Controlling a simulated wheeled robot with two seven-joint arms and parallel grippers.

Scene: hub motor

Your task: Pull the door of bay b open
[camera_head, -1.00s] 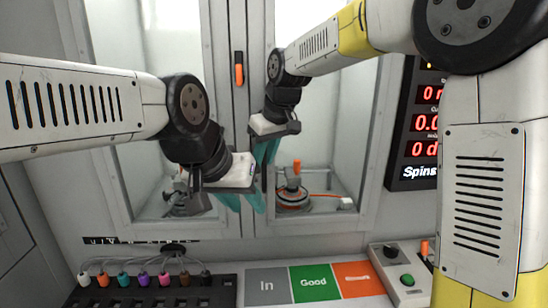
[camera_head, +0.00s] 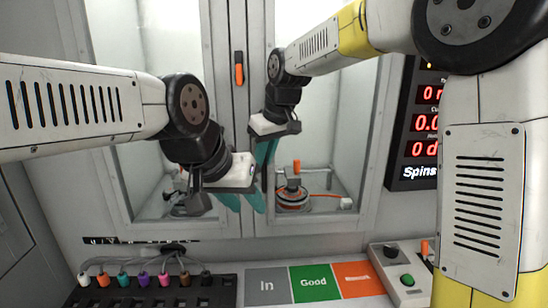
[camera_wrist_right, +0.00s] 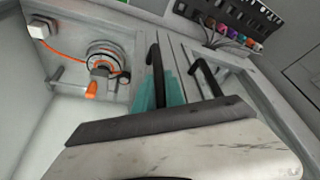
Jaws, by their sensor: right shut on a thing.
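The right-hand glazed door (camera_head: 372,140), which I take as bay b's, looks closed in the head view. My right gripper (camera_head: 266,160) is in front of its inner edge. In the right wrist view, the teal fingers (camera_wrist_right: 157,95) are shut around a black bar handle (camera_wrist_right: 154,62). A second black handle (camera_wrist_right: 206,76) stands beside it on the neighbouring door. My left gripper (camera_head: 242,202) is low in front of the left-hand door (camera_head: 120,185); its teal fingers partly overlap the wrist, so its opening is unclear. Whether it touches anything is hidden.
A hub motor (camera_head: 293,190) with an orange cable sits behind the right glass. A control box (camera_head: 400,275) and the In/Good/Rework mat (camera_head: 267,286) lie in front below. A rack of coloured plugs (camera_head: 150,290) is at lower left. A red-digit display (camera_head: 415,130) is at right.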

